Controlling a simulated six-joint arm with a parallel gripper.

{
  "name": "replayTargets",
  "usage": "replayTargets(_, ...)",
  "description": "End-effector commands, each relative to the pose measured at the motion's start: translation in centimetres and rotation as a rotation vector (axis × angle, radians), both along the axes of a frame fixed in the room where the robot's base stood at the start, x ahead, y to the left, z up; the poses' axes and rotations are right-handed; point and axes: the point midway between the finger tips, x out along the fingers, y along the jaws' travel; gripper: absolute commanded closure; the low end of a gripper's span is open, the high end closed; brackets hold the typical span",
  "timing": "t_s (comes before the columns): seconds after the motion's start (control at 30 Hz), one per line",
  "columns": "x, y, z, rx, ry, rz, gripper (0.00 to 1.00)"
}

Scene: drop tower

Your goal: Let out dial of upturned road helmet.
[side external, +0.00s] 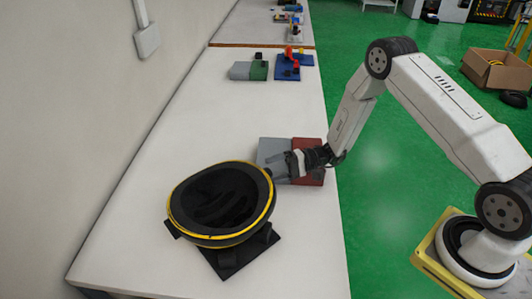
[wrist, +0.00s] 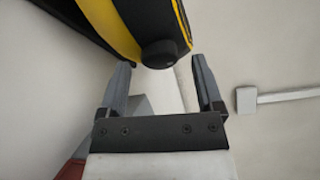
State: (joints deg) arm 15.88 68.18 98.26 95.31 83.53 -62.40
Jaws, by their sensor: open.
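The upturned road helmet (side external: 183,207) is black with a yellow rim and rests open side up on a black stand (side external: 232,262) on the white table. In the wrist view the helmet's yellow and black edge (wrist: 112,22) fills the upper left. The dark round dial (wrist: 159,54) juts from the helmet's edge there. My gripper (wrist: 162,75) is open, with one finger to each side of the dial and the fingertips near it. I cannot tell whether either finger touches it. In the side view my gripper (side external: 276,170) reaches the helmet's right edge, and the dial is hard to make out.
A grey and red block (side external: 314,177) lies on the table under my gripper. Farther back are a grey and green block (side external: 248,71) and a blue board (side external: 294,74) with small parts. The wall runs along the left, and the table's left front is clear.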

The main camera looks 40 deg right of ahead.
Motion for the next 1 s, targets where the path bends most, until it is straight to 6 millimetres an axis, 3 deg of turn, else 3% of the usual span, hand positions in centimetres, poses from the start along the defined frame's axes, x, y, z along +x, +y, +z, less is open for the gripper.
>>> replayTargets(0.6, -2.5, -6.1, 0.6, 0.0, 0.0, -0.002, 0.16)
replayTargets(1.0, -2.9, -6.9, 0.7, 0.0, 0.0, 0.0, 0.16)
